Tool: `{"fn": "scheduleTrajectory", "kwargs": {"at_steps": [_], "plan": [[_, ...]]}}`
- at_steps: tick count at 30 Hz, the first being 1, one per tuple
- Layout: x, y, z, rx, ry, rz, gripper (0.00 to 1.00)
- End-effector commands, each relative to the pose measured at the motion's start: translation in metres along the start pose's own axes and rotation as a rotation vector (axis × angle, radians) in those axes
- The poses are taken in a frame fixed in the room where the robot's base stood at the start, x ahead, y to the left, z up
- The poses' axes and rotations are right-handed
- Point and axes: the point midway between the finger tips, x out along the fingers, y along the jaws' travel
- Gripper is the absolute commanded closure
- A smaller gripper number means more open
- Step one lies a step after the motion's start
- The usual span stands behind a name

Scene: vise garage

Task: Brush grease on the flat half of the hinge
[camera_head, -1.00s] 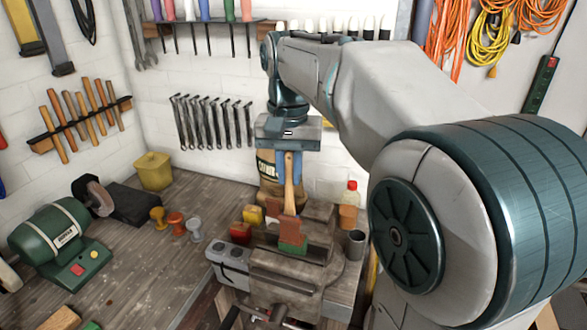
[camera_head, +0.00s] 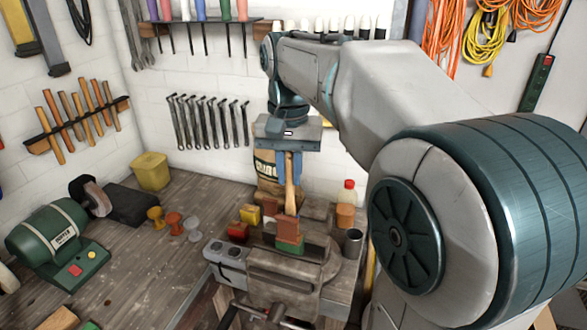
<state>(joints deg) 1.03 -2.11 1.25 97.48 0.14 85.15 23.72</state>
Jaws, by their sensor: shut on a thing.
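My gripper (camera_head: 289,174) points down above the vise, its blue fingers shut on the wooden handle of a brush (camera_head: 290,198). The brush hangs nearly upright, with a wide reddish-brown part at its lower end. A green piece (camera_head: 291,246) shows directly under it, at the top of the grey metal vise (camera_head: 284,276). I cannot tell whether the green piece belongs to the brush or to the hinge, or whether the two touch. The hinge cannot be made out clearly, and its flat half is not distinguishable behind the brush and vise jaws.
A grey cup (camera_head: 353,242) and a red-capped bottle (camera_head: 348,193) stand right. A green bench grinder (camera_head: 50,240) is far left.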

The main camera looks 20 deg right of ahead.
Motion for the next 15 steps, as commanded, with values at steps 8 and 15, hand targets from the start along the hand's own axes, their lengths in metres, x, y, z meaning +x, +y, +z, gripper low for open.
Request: {"fn": "scheduleTrajectory", "kwargs": {"at_steps": [8, 15], "plan": [[0.0003, -0.0049, -0.0008, -0.001, -0.001, -0.002, 1.0], [-0.0014, 0.0033, 0.001, 0.0, 0.001, -0.002, 1.0]]}}
